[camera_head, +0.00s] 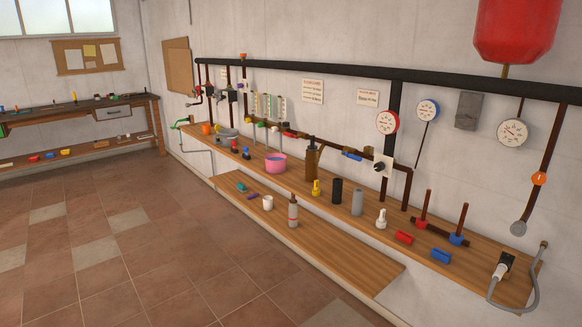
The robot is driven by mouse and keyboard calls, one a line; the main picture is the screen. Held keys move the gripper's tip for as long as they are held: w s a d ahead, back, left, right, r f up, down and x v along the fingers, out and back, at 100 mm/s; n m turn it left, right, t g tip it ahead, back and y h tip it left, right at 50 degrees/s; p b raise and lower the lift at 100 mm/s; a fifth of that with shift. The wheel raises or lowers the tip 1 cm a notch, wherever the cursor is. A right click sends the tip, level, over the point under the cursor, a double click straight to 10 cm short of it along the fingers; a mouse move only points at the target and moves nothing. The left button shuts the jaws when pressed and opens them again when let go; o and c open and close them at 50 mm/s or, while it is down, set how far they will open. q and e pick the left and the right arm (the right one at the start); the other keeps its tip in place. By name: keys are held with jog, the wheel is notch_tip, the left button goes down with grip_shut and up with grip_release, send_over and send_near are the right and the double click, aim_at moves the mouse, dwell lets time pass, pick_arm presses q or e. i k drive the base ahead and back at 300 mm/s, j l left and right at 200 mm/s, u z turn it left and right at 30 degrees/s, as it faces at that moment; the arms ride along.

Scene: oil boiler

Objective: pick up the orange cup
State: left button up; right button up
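A small orange object (206,128), which looks like the orange cup, stands near the far left end of the long upper wooden shelf (455,263) along the wall. It is small in the head view, so its exact shape is hard to tell. Neither of my grippers shows in this view.
A pink bucket (276,163), a brown bottle (312,160) and several small items stand along the upper shelf. A lower shelf (335,262) holds a white cup (268,203) and a spray bottle (293,211). A workbench (75,109) stands at the left; the tiled floor (110,240) is clear.

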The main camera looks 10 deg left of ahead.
aim_at(206, 127)
jog(key=i+j+u, duration=0.65)
jog(key=i+u, duration=0.15)
jog(key=i, duration=0.25)
jog(key=i+u, duration=0.4)
jog(key=i, duration=1.05)
jog(key=i+j, duration=0.1)
jog(key=i, duration=0.9)
